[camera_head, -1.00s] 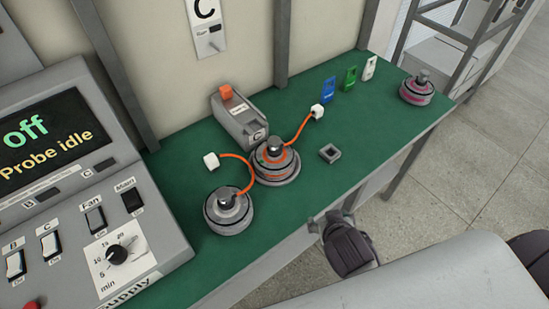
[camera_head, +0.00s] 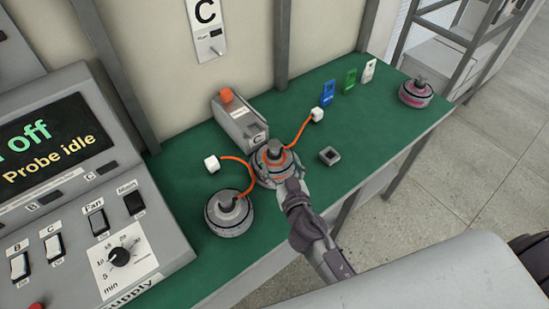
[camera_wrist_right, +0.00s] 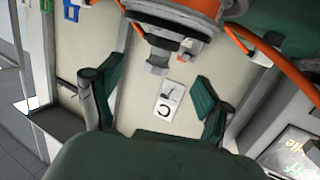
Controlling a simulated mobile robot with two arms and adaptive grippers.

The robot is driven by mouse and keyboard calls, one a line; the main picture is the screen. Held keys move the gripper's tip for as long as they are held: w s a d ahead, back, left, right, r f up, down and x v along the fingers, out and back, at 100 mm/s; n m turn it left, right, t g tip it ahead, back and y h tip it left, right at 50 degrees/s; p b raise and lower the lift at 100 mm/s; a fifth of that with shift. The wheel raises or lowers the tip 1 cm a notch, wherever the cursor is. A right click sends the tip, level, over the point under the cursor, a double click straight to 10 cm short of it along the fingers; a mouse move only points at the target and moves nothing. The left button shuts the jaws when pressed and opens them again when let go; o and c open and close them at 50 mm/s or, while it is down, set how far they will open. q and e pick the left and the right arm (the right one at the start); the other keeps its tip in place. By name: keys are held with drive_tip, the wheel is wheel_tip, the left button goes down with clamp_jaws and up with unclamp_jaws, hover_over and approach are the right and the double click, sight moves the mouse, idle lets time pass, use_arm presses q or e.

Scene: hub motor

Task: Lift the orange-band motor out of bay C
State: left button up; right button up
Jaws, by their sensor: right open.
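The orange-band motor (camera_head: 270,174), a grey round hub with an upright shaft, sits on the green bench against the grey unit marked C (camera_head: 244,121). In the right wrist view its orange side (camera_wrist_right: 178,9) and hanging shaft (camera_wrist_right: 158,62) appear at the top, inverted. My right gripper (camera_head: 292,187) is beside the motor's near right side and overlaps its edge; contact is unclear. In the wrist view the open, green-padded fingers (camera_wrist_right: 154,92) lie apart, with the shaft end showing between them. My left gripper is not in view.
A grey motor (camera_head: 229,214) stands close on the left. Orange cables run to white plugs (camera_head: 211,163) (camera_head: 317,114). A pink-band motor (camera_head: 416,93) and coloured tags (camera_head: 349,78) are farther right. A control panel (camera_head: 75,215) fills the left.

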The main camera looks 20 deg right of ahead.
sight(276, 152)
drive_tip(key=w, duration=0.2)
drive_tip(key=w+f, duration=0.1)
drive_tip(key=w, duration=0.2)
drive_tip(key=w+p, duration=0.1)
drive_tip(key=w, duration=0.1)
drive_tip(key=shift+w+d+f, duration=0.15)
drive_tip(key=shift+w+f, duration=0.15)
drive_tip(key=shift+w, duration=0.1)
drive_tip(key=shift+s, duration=0.1)
drive_tip(key=shift+c, duration=1.3)
clamp_jaws()
drive_tip(key=shift+r, duration=0.25)
